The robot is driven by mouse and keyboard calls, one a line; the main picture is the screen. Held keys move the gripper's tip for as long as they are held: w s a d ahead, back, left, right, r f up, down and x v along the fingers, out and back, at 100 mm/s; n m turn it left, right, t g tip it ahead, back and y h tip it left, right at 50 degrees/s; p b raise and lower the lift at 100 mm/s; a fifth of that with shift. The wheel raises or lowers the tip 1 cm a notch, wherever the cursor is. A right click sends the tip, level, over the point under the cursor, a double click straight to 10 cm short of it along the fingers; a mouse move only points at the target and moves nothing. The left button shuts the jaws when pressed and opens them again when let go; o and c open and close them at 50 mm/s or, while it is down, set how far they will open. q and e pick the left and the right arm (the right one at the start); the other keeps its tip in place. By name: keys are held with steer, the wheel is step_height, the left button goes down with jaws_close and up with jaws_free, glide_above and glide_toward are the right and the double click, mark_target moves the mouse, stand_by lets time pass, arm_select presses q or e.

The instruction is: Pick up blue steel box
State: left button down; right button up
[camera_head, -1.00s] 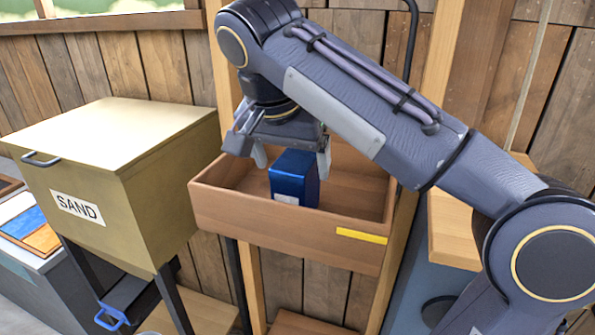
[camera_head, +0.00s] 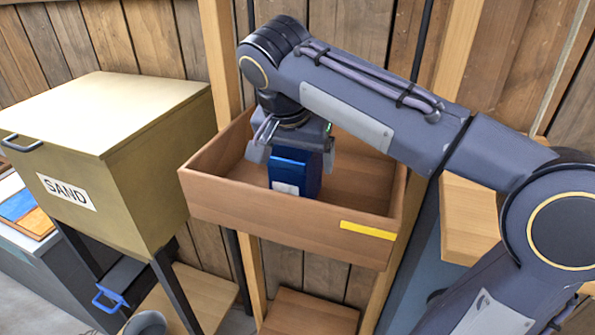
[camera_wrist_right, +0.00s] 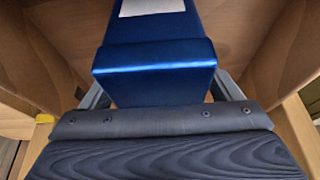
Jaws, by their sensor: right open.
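The blue steel box (camera_head: 295,172) stands upright in an open wooden tray (camera_head: 290,226) in the head view. It has a pale label on its front. My right gripper (camera_head: 294,160) is over the box from above, with one finger at each side of it. The jaws are open around its upper part. In the right wrist view the blue box (camera_wrist_right: 155,70) fills the middle, with finger parts showing at both sides of it. Whether the fingers touch the box cannot be told. My left gripper is not in view.
A tan bin marked SAND (camera_head: 120,150) stands close to the left of the tray. A yellow strip (camera_head: 368,230) is on the tray's front wall. Wooden posts and a plank wall rise behind. The tray's right part is free.

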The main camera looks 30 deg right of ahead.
steer(key=shift+f, duration=0.4)
stand_by(0.4)
steer(key=shift+r, duration=0.1)
steer(key=c, duration=1.6)
